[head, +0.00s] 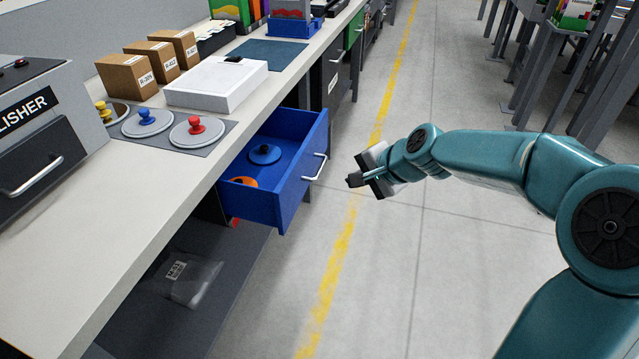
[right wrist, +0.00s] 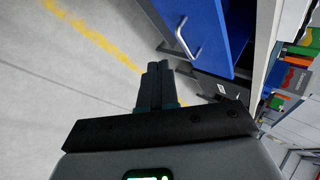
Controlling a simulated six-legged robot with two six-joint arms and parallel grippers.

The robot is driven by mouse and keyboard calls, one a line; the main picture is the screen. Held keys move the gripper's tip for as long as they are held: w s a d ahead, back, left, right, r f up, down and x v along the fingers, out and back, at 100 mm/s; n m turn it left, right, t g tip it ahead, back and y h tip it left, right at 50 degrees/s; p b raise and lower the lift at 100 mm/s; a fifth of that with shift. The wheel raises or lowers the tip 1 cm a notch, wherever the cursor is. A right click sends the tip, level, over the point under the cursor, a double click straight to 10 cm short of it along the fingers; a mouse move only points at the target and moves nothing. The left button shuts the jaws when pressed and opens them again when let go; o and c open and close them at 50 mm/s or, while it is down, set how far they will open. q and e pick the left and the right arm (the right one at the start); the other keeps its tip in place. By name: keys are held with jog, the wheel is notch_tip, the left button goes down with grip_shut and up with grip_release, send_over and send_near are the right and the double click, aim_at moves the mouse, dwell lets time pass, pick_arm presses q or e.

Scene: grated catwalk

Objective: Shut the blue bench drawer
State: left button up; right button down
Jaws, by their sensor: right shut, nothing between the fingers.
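The blue drawer (head: 268,196) is pulled out from under the bench, its front facing right with a silver bar handle (head: 316,168). Inside it lie a blue lidded disc (head: 264,154) and an orange item (head: 243,182). My right gripper (head: 352,181) is shut and empty, to the right of the drawer front and apart from the handle. In the right wrist view the shut fingers (right wrist: 158,68) point toward the area beside the drawer front (right wrist: 200,25), with the handle (right wrist: 186,38) just ahead and to the right. My left gripper is not in view.
The bench top (head: 130,190) holds a white box (head: 215,83), small cartons (head: 127,76) and knobbed discs (head: 196,131). A grey machine (head: 45,140) stands at the left. A bag (head: 183,278) lies on the lower shelf. The floor right of the drawer is clear.

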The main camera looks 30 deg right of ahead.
jog(key=w+r+x, duration=0.1)
jog(key=w+x, duration=0.1)
jog(key=x, duration=1)
jog(key=shift+a+r+b, duration=0.3)
jog(key=shift+b, duration=0.1)
jog(key=shift+w, duration=0.1)
